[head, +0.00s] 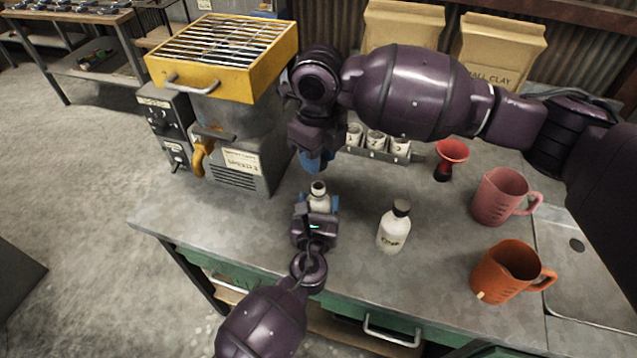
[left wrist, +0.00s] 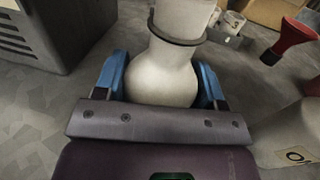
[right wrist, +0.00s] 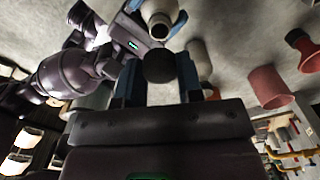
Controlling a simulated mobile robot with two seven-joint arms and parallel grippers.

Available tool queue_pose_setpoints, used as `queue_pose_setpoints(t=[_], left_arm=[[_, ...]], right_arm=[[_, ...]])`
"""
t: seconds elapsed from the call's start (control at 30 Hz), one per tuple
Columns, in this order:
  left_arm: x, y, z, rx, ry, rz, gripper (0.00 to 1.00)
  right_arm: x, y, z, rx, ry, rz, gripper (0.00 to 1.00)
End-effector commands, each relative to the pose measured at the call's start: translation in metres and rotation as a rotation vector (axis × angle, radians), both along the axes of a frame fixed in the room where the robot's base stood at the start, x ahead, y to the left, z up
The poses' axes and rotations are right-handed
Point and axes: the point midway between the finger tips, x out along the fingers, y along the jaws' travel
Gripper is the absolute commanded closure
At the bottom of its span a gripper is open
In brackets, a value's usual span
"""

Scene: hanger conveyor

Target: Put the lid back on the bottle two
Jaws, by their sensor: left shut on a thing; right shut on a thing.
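A white open-necked bottle (head: 319,191) stands on the table, its label hidden. My left gripper (head: 318,206) is shut around its body; in the left wrist view the bottle (left wrist: 163,76) sits between the blue fingers, a dark ring around its neck. My right gripper (head: 315,163) is above and just behind the bottle in the head view, pointing down. In the right wrist view it is shut on a black lid (right wrist: 159,67), which is apart from the open bottle mouth (right wrist: 160,27). A second white bottle (head: 393,230) with a black lid and a label stands to the right.
A machine with a yellow grated top (head: 228,55) stands at the left. Small numbered cups (head: 375,141) sit in a rack behind. A red funnel-like piece (head: 450,155), a pink jug (head: 497,199) and an orange jug (head: 504,273) stand at the right. The front-left tabletop is clear.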

Motion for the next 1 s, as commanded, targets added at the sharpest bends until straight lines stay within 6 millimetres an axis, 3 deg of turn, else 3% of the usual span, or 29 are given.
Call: queue_pose_setpoints(t=[0.3,1.0], left_arm=[[0.0,0.0,0.0,0.0,0.0,0.0,0.79],[0.0,0.0,0.0,0.0,0.0,0.0,0.79]], right_arm=[[0.0,0.0,-0.037,0.0,0.001,0.0,0.88],[0.0,0.0,-0.046,-0.002,0.002,0.0,0.88]])
